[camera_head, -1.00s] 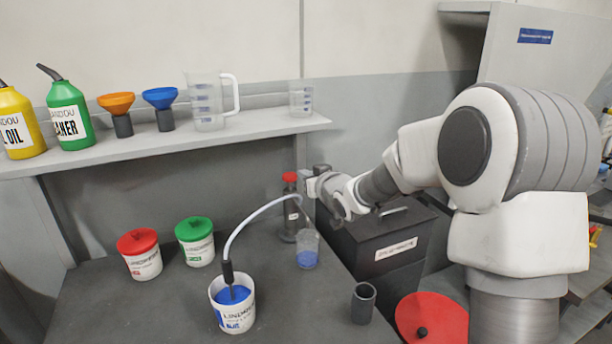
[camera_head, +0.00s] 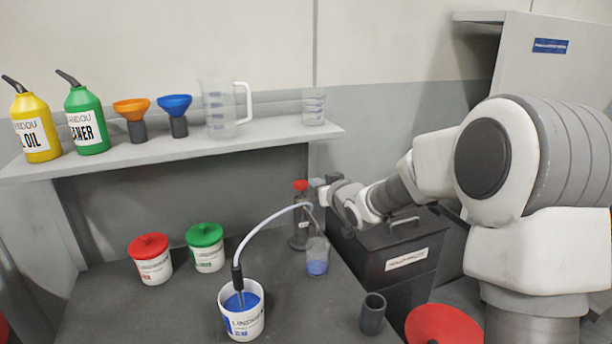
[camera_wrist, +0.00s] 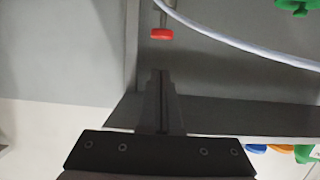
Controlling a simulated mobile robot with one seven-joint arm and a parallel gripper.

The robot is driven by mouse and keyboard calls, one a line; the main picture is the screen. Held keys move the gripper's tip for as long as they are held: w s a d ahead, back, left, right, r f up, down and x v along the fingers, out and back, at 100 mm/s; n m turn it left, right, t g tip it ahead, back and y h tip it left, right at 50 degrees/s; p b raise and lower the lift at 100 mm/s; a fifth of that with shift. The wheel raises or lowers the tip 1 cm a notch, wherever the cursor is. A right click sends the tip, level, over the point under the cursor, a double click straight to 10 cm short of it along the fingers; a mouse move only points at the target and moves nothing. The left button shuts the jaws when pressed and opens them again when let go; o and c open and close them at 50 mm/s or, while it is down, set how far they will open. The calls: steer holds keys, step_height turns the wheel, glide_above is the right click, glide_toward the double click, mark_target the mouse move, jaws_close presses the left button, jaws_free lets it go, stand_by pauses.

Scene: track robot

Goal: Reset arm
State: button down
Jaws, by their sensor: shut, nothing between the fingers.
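My arm (camera_head: 435,165) reaches in from the right of the head view over the dark box. My gripper is at its far end near the red-topped pump, small and partly hidden there. In the wrist view my gripper (camera_wrist: 160,75) is shut, its two dark fingers together with nothing between them. A red cap (camera_wrist: 162,34) lies beyond the fingertips, apart from them. A clear cup with blue liquid (camera_head: 317,262) stands beside the pump.
A dark lidded box (camera_head: 400,262) stands right of the bench. Red-lidded (camera_head: 151,262) and green-lidded (camera_head: 206,250) buckets stand at left. A dark cup (camera_head: 373,314) stands in front. The shelf (camera_head: 170,148) holds bottles, funnels and clear jugs.

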steer(key=s+d+r+m+g+h+p, duration=0.1)
steer(key=s+d+r+g+h, duration=0.3)
steer(key=s, duration=0.6)
steer(key=s+d+r+m+h, duration=0.2)
steer(key=s+d, duration=0.4)
steer(key=s, duration=0.3)
steer(key=s+d+f+g, duration=0.1)
steer(key=s+g, duration=0.1)
steer(key=s, duration=0.9)
steer(key=s+d+f+m+g, duration=0.1)
steer(key=s+f+g, duration=0.1)
steer(key=s, duration=1)
steer(key=shift+d+f+m+p, duration=0.15)
steer(key=shift+d+m+p, duration=0.15)
steer(key=shift+d+p, duration=0.1)
